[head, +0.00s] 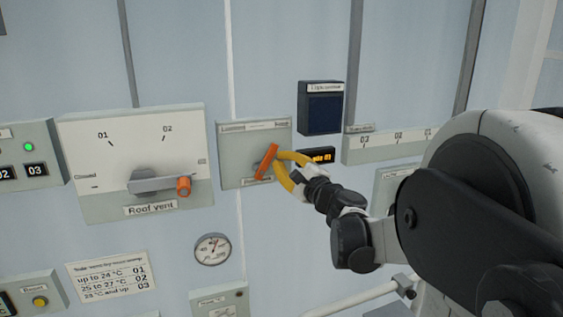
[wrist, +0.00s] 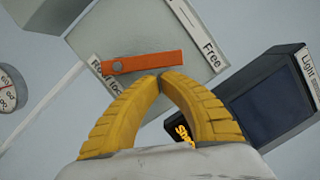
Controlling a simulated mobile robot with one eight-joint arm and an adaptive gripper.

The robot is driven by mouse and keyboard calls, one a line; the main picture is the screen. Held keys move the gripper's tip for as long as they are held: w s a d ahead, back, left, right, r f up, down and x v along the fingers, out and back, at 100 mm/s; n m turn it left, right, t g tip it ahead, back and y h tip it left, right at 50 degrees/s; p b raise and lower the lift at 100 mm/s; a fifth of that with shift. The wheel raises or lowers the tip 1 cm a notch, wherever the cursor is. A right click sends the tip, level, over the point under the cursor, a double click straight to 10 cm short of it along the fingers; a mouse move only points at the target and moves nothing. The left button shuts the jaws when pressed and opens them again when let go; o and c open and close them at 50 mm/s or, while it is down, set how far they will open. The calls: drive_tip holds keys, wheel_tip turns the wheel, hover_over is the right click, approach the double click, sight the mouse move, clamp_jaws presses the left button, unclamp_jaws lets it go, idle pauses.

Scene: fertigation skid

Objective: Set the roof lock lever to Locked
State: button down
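The roof lock lever (head: 266,161) is an orange bar on a grey plate (head: 232,165). In the head view it leans up and to the right, towards the Free label at the plate's upper right; a label at the upper left is too blurred to read surely. In the wrist view the lever (wrist: 145,63) lies across the plate, with Free (wrist: 210,50) beyond its right end. My gripper (head: 277,160) has yellow fingers with tips together at the lever's right side. In the wrist view the tips (wrist: 161,77) meet at the lever's edge, not visibly around it; contact is unclear.
The Roof vent panel (head: 90,150) with its orange-tipped handle is to the left. A dark display box (head: 320,107) and a small lit display (head: 318,155) are close on the right. A round gauge (head: 212,249) is below.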

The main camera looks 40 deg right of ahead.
sight(272, 152)
drive_tip(key=shift+a+r+n, duration=0.25)
drive_tip(key=shift+r+n, duration=0.15)
drive_tip(key=shift+n, duration=0.5)
drive_tip(key=shift+w+a+r+n+g+y+p, duration=0.1)
drive_tip(key=shift+a+r+n+g+y+p, duration=0.15)
drive_tip(key=shift+n, duration=0.3)
drive_tip(key=shift+a+r+n+g+y+p, duration=0.15)
drive_tip(key=shift+r+n+p, duration=0.15)
drive_tip(key=shift+n, duration=0.25)
drive_tip(key=n, duration=0.1)
drive_tip(key=a+n, duration=0.1)
drive_tip(key=shift+w+r+n+g+p, duration=0.15)
drive_tip(key=shift+r+n+g+p, duration=0.15)
drive_tip(key=shift+r+p, duration=0.1)
drive_tip(key=shift+w+a+r+n+g, duration=0.15)
drive_tip(key=shift+a+n, duration=0.2)
drive_tip(key=shift+n, duration=0.25)
drive_tip(key=shift+a+r+n+g, duration=0.15)
drive_tip(key=shift+a+n, duration=0.15)
drive_tip(key=shift+n, duration=0.3)
drive_tip(key=shift+w+a+n+g+h+p, duration=0.15)
drive_tip(key=shift+a+n, duration=0.2)
drive_tip(key=shift+n, duration=0.3)
drive_tip(key=shift+w+a+n+g+h+p, duration=0.15)
drive_tip(key=shift+a+n, duration=0.2)
drive_tip(key=shift+n, duration=0.3)
drive_tip(key=shift+s, duration=0.1)
